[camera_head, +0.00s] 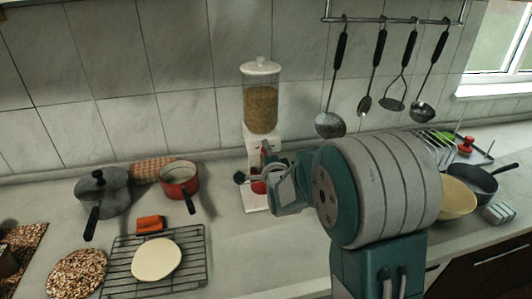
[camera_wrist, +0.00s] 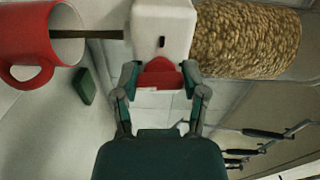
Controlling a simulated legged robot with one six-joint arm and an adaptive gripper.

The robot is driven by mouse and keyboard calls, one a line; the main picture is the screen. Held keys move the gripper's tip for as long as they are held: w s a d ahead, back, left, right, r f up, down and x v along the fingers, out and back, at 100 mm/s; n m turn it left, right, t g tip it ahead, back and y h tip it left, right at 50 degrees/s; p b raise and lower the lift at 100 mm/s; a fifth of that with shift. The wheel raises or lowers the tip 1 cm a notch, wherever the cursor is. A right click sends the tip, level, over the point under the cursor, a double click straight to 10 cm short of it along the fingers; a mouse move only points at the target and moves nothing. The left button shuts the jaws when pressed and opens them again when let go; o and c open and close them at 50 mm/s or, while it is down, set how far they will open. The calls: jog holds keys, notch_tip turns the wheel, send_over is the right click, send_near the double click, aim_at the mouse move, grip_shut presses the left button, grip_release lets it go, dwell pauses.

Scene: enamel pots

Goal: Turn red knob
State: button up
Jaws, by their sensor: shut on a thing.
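The red knob (camera_wrist: 160,76) sticks out from the white body (camera_wrist: 163,28) of a grain dispenser. My gripper (camera_wrist: 160,88) has one finger on each side of the knob and is shut on it. In the head view, the dispenser (camera_head: 261,104) stands upright against the tiled wall, its clear container holding brown grain. My gripper (camera_head: 262,178) is in front of its lower part and hides much of it. A red mug (camera_wrist: 27,45) shows at the left of the wrist view; only a bit of red (camera_head: 258,187) shows low at the dispenser in the head view.
A red pot (camera_head: 180,181) and a grey pot (camera_head: 102,193) stand left of the dispenser. A wire rack (camera_head: 195,262) with a round flat piece is in front of them. Utensils hang from a rail (camera_head: 395,20). Bowls and pans (camera_head: 457,197) stand at the right, beyond my arm.

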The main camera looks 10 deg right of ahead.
jog(key=shift+d+f+m, duration=0.1)
jog(key=shift+f+m, duration=0.05)
jog(key=shift+m, duration=0.35)
jog(key=o, duration=1.2)
jog(key=shift+c, duration=0.2)
jog(key=s, duration=1.2)
jog(key=shift+w, duration=0.1)
